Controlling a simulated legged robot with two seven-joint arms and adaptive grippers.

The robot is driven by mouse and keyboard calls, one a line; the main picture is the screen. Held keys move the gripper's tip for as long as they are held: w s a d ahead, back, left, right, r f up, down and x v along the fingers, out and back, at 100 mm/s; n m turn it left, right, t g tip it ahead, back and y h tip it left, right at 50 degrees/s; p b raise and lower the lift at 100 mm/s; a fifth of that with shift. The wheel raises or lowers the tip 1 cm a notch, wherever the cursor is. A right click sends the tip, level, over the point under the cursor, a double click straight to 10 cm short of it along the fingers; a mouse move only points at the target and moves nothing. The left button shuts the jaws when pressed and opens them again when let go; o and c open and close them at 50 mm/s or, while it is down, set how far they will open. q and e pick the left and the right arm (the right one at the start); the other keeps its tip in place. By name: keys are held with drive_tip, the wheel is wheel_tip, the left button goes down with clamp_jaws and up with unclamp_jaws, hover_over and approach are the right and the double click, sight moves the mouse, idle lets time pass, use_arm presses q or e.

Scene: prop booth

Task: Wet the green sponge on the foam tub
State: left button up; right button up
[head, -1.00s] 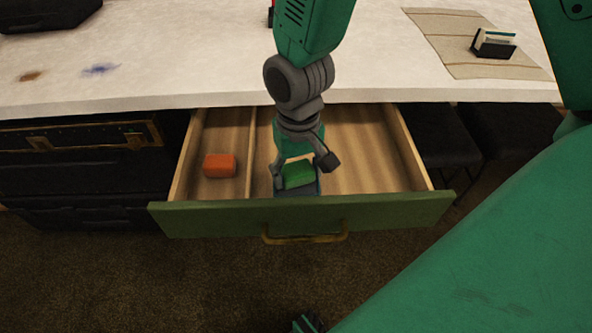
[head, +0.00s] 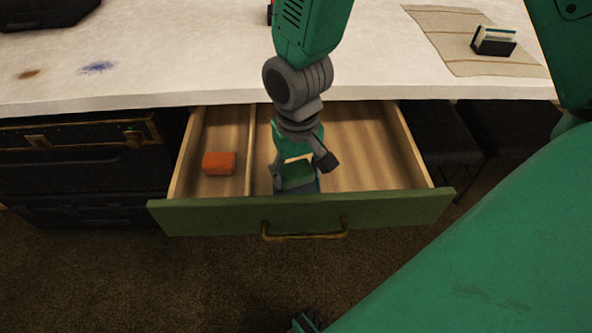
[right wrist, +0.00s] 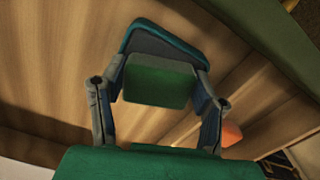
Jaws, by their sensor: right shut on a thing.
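The green sponge (head: 297,174) is in the larger, right compartment of an open drawer. My right gripper (head: 297,168) reaches down from above and is shut on the sponge, one finger on each side. A dark blue-grey object, apparently the foam tub (head: 297,188), lies under the sponge, close behind the drawer front. In the right wrist view the sponge (right wrist: 157,80) sits between the fingers, over the tub (right wrist: 160,42); I cannot tell whether they touch.
An orange block (head: 219,163) lies in the drawer's left compartment, behind a divider. The green drawer front (head: 380,212) has a brass handle. The pale worktop (head: 180,60) overhangs the drawer's back. A card holder (head: 494,42) stands on a striped mat. Right of the gripper, the drawer is bare.

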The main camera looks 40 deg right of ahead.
drive_tip(key=shift+s+f+p, duration=0.15)
drive_tip(key=shift+p, duration=0.25)
idle(1.4)
wheel_tip(320, 180, up, 7)
drive_tip(key=p, duration=0.8)
idle(0.3)
drive_tip(key=shift+w+a+r+n, duration=0.15)
drive_tip(key=shift+w+r+n, duration=0.75)
drive_tip(key=shift+n, duration=0.5)
